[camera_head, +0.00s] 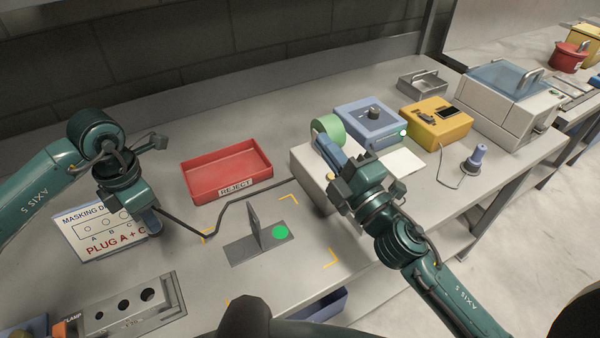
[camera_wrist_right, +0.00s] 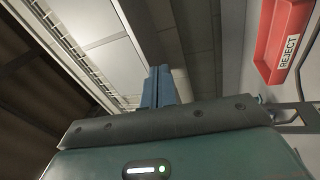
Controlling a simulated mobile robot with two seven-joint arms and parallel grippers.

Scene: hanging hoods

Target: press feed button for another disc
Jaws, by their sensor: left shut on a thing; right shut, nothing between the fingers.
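My right gripper (camera_head: 324,146) is shut and empty, its blue fingers over the pale box (camera_head: 312,182) in front of a green round part (camera_head: 322,126). In the right wrist view the closed fingers (camera_wrist_right: 158,88) point up the picture. I cannot make out a feed button; the gripper and arm hide part of the box. A green disc (camera_head: 281,232) lies on the grey plate (camera_head: 242,250) beside an upright metal fin. My left gripper (camera_head: 153,222) is shut by the masking card (camera_head: 88,232); a dark bent rod (camera_head: 228,205) runs from it towards the box.
A red REJECT tray (camera_head: 228,170) stands at the back, also in the right wrist view (camera_wrist_right: 281,40). A blue box with a knob (camera_head: 368,124) and a yellow box (camera_head: 436,125) stand behind my right arm. A block with holes (camera_head: 122,308) is front left.

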